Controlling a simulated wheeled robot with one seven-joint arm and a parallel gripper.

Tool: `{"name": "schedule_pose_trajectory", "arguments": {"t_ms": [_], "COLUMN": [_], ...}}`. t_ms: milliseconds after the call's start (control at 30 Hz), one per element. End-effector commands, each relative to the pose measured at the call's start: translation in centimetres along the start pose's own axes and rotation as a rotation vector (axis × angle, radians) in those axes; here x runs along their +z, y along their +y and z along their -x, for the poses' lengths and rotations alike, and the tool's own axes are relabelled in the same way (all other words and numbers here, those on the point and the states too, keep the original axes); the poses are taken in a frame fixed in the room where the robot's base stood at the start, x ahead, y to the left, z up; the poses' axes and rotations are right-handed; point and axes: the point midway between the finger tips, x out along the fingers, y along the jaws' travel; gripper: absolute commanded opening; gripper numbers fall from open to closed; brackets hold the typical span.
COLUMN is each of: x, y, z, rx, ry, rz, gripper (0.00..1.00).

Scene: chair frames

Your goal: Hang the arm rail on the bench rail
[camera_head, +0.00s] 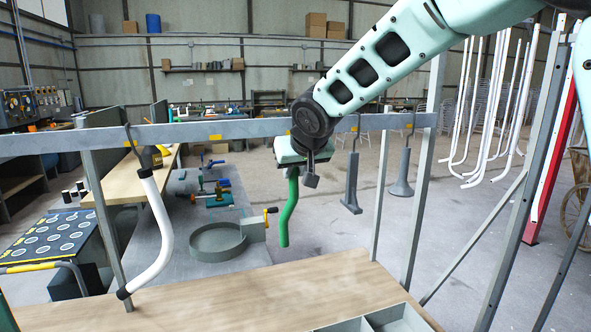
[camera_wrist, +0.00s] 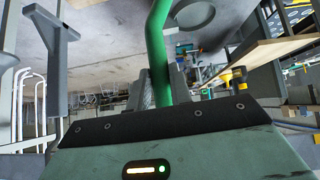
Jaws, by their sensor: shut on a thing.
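A green bent tube (camera_head: 288,215), apparently the arm rail, hangs down from my gripper (camera_head: 304,172). The gripper is shut on its upper part; the tube also shows in the wrist view (camera_wrist: 157,45), running up between the fingers (camera_wrist: 165,88). Its held end is hidden by the gripper. The grey bench rail (camera_head: 225,130) runs across the head view with small yellow marks. My gripper appears just below the rail, right of its middle; I cannot tell the gap in depth. A white bent tube (camera_head: 160,235) hangs from a hook on the rail's left part.
Two grey hanging pieces (camera_head: 351,182) (camera_head: 401,176) hang from hooks right of my gripper. Below are a wooden bench top (camera_head: 240,297), a grey tray (camera_head: 375,322) and a round grey dish (camera_head: 217,240). White tubes (camera_head: 492,120) and slanted metal posts crowd the right.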

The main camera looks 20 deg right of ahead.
Motion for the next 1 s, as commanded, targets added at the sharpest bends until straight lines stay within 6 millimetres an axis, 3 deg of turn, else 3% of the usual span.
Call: {"name": "schedule_pose_trajectory", "arguments": {"t_ms": [1000], "x": [1.1], "y": [-0.1], "z": [-1.1], "rx": [0.000], "ry": [0.001], "rz": [0.000], "gripper": [0.00]}}
